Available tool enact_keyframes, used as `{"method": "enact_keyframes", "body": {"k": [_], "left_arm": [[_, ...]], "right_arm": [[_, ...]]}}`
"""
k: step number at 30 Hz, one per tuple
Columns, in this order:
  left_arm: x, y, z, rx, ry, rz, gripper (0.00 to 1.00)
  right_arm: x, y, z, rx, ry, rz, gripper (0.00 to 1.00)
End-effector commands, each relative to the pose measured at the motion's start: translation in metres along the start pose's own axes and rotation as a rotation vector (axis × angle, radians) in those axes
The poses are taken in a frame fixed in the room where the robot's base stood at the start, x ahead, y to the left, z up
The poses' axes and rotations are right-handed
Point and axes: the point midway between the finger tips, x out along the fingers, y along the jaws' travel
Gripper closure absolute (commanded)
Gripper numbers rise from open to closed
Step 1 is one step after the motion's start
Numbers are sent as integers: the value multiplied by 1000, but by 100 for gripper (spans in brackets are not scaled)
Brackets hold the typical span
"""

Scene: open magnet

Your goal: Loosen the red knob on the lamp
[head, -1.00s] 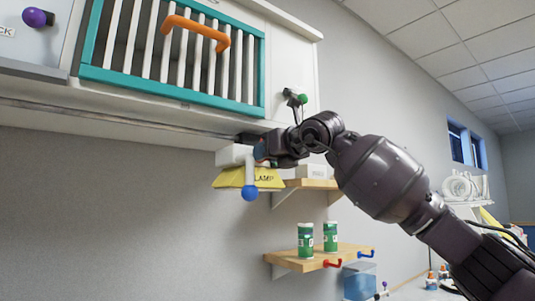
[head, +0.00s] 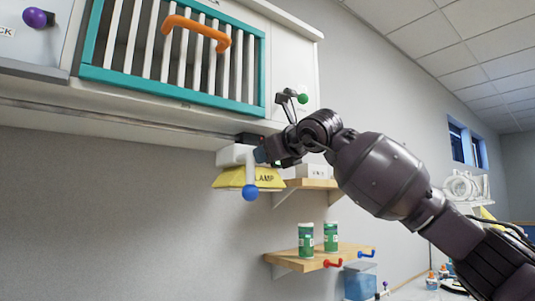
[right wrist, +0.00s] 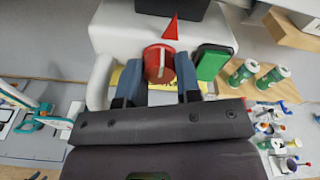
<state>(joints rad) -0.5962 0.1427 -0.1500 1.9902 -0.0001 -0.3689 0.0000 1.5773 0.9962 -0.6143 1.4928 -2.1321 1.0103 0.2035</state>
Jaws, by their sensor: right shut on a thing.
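The lamp hangs under the cabinet in the head view, with a white body (head: 233,155), a yellow shade (head: 230,178) marked LAMP and a blue ball (head: 250,193) on a white stem. In the right wrist view the red knob (right wrist: 158,64) with a pale bar across it sits on the white body. My right gripper (right wrist: 160,78) is shut on the knob, one blue finger on each side. A red pointer (right wrist: 171,28) and a green block (right wrist: 210,62) are beside the knob. In the head view my right gripper (head: 268,152) hides the knob. My left gripper is not in view.
A cabinet with a teal-framed grille (head: 180,97) and orange handle (head: 196,29) is just above. A wooden shelf (head: 310,184) is close behind the wrist. A lower shelf (head: 290,262) holds two green cans (head: 306,240). The wall below the lamp is clear.

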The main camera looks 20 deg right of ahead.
Motion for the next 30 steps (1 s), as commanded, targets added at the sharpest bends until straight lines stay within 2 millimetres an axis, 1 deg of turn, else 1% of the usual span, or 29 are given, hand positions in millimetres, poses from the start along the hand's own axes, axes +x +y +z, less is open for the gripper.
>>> {"method": "enact_keyframes", "body": {"k": [4, 5, 9, 23, 26, 30], "left_arm": [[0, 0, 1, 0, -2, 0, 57], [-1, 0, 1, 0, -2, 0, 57], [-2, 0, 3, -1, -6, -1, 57], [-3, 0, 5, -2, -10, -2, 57], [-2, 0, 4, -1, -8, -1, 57], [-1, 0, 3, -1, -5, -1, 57]], "right_arm": [[0, 0, 0, -2, -1, 0, 92], [0, 0, 0, -2, -1, 0, 64], [0, 0, 0, -1, -1, 0, 43], [0, 0, 0, 8, -1, 1, 43], [0, 0, 0, 43, -2, 5, 43], [0, -1, -1, 148, -5, 17, 43]]}}
